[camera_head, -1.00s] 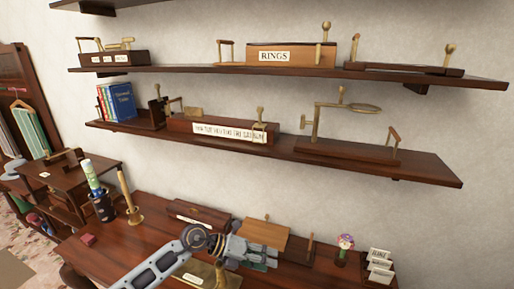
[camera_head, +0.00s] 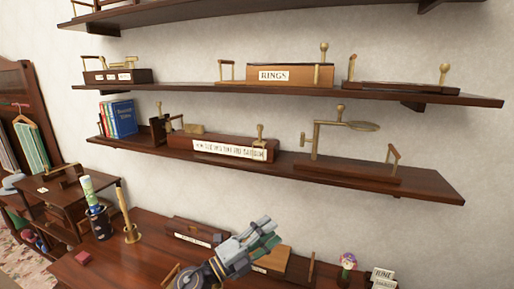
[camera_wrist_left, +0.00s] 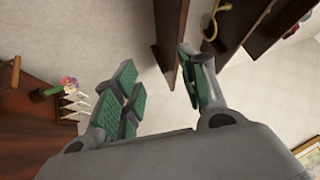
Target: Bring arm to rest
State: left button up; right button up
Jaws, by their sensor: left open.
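My left gripper (camera_head: 266,236) is raised above the lower dark wooden desk (camera_head: 150,262), in front of the wall and below the middle shelf. Its fingers point up and to the right. The left wrist view shows the gripper (camera_wrist_left: 158,85) with its green-padded fingers spread apart and nothing between them. The arm behind it is mostly cut off by the bottom of the head view. My right gripper is not in view.
A long shelf (camera_head: 440,190) with brass-fitted wooden stands runs above the gripper. Bare wall lies right of the gripper.

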pick_arm(q)
jog(key=a+f+n+t+y, duration=0.2)
jog(key=a+f+n+y, duration=0.1)
jog(key=a+n+y, duration=0.35)
jog(key=w+a+f+n+t+y, duration=0.1)
jog(key=a+f+n+y, duration=0.2)
jog(key=a+n+y, duration=0.35)
jog(key=a+f+n+t+y, duration=0.2)
jog(key=a+f+n+y, duration=0.25)
jog(key=a+n, duration=0.35)
jog(key=s+a+f+n+g, duration=0.25)
jog(key=s+f+g, duration=0.5)
jog(key=s, duration=0.45)
jog(key=s+a+f+n+g, duration=0.25)
jog(key=s+f+g, duration=0.35)
jog(key=s+f, duration=0.6)
jog(key=f, duration=1.4)
jog(key=s+f, duration=0.2)
jog(key=f, duration=1.4)
jog(key=s+a+f+g, duration=0.2)
jog(key=s+a+f, duration=0.1)
jog(key=s+f, duration=1.6)
jog(key=s, duration=0.3)
